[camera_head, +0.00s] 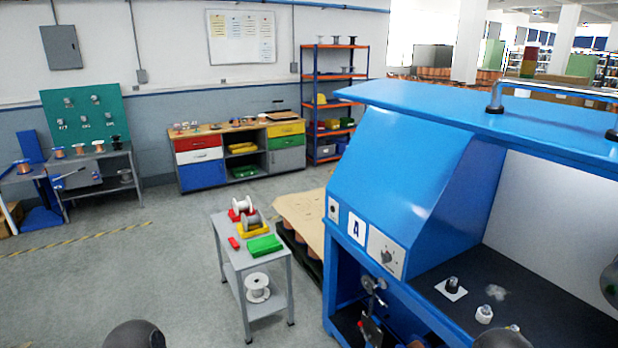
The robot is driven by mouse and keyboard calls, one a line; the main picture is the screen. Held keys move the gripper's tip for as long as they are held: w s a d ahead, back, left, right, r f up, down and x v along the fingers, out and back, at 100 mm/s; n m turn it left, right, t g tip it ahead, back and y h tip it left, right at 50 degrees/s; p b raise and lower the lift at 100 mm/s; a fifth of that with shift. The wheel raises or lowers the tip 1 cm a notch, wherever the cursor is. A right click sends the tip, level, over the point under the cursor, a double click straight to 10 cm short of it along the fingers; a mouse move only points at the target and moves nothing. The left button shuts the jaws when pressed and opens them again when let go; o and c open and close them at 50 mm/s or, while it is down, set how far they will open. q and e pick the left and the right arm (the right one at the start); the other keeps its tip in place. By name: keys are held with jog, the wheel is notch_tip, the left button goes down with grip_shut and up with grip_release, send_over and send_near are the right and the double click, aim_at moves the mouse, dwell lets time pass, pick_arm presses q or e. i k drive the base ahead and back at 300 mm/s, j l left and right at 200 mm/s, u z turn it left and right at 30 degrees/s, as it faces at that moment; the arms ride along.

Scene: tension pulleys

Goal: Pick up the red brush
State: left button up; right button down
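On the small grey table (222,228) there is a small red block-like object (234,243) near the left edge; it may be the red brush, but it is too small to be sure. A larger green object (264,245) lies to its right. A spool (250,221) sits on a yellow piece behind them, and another red piece shows farther back under a white spool (241,205). No gripper fingers show. Dark rounded parts at the bottom and right edges seem to be my arms.
A large blue workstation (395,170) marked A fills the right side, close to the table. A white spool (257,287) is on the table's lower shelf. The floor left of the table is clear.

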aim_at(234, 245)
jog(key=i+j+z, duration=0.2)
jog(key=z, duration=0.15)
jog(key=i+j+z, duration=0.2)
jog(key=j+z, duration=0.15)
jog(key=i+j+z, duration=0.1)
jog(key=j+z, duration=0.25)
jog(key=i+j+z, duration=0.1)
jog(key=j+z, duration=0.7)
jog(key=j, duration=4.05)
jog(key=k, duration=0.05)
